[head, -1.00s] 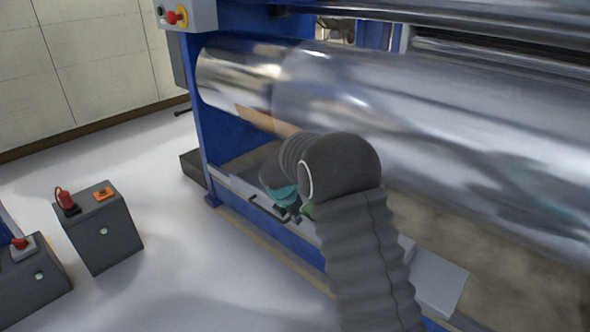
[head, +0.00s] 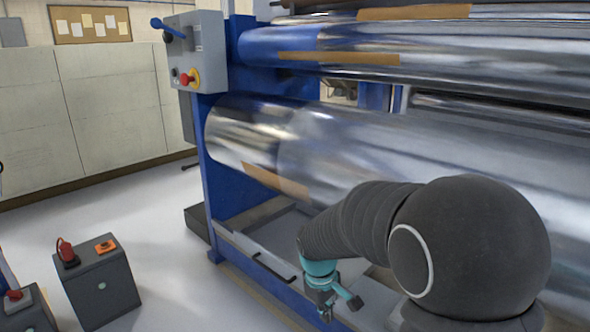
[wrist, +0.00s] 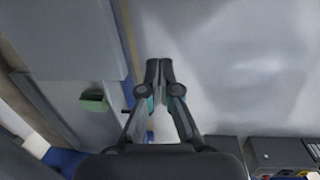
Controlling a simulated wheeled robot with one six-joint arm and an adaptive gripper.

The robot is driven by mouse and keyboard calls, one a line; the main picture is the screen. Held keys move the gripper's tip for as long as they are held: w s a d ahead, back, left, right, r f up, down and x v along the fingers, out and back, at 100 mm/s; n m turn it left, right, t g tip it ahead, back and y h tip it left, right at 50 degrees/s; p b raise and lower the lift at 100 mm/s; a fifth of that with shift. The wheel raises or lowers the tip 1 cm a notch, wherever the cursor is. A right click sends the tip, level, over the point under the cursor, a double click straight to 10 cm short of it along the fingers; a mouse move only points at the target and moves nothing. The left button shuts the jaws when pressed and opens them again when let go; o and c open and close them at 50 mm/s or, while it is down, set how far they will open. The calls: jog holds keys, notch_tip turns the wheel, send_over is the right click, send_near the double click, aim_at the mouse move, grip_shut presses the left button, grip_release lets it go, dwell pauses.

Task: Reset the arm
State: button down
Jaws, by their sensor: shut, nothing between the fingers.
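My gripper (head: 326,306) hangs at the end of my dark sleeved arm, in front of the film roller machine at the lower middle of the head view. In the wrist view my gripper (wrist: 159,68) points out over the pale floor, its two fingertips together with nothing between them. The arm bends down from a large rounded dark joint at the lower right of the head view. That joint covers part of the machine's lower front.
The machine's large shiny roller (head: 360,160) stands behind my arm. A control box (head: 195,50) with a red button is at its left end. Two dark pedestals, one clear at the left (head: 100,285), stand on the floor. Open floor (head: 165,230) lies between them and the machine.

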jog(key=s+d+r+m+t, duration=0.2)
jog(key=s+d+r+m, duration=0.2)
jog(key=s+r, duration=0.3)
jog(key=s+d+r+m+t+y, duration=0.1)
jog(key=s+d+r+m+t, duration=0.2)
jog(key=s+r, duration=0.5)
jog(key=shift+s+d+r+m+y, duration=0.25)
jog(key=shift+s+d+m, duration=0.5)
jog(key=shift+s, duration=2.65)
jog(key=shift+f, duration=0.1)
